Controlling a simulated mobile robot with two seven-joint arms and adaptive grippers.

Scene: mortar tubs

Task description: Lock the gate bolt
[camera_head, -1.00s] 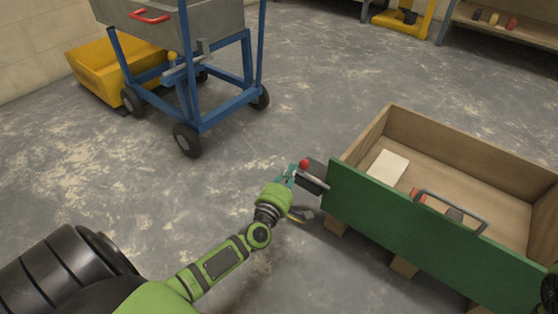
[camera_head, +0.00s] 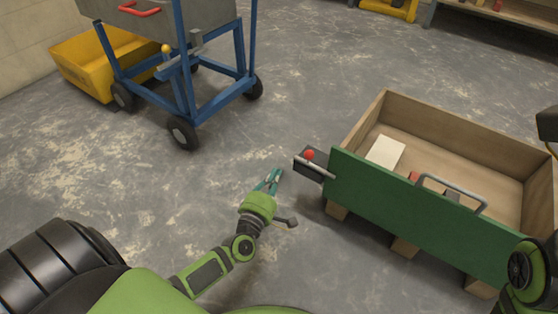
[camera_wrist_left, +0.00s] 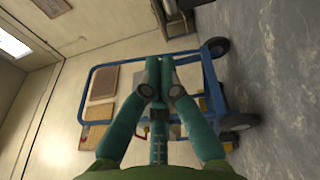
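The gate bolt, a grey rod with a red knob (camera_head: 309,155), sits on a dark block at the left end of the green panel (camera_head: 420,215) in the head view. The rod's right end reaches the panel's edge; I cannot tell how far it engages. My left gripper (camera_head: 275,174), with teal fingers, is left of and below the bolt, apart from it. In the left wrist view its fingertips (camera_wrist_left: 159,70) are together with nothing visible between them. The bolt is not visible in the wrist view. My right gripper is out of view.
The green panel fronts a wooden box (camera_head: 450,125) holding a pale slab (camera_head: 385,152). A grey handle (camera_head: 455,187) is on the panel. A blue wheeled frame (camera_head: 222,108) carrying a grey tub and a yellow tub (camera_head: 85,75) stand at back left. Concrete floor between is clear.

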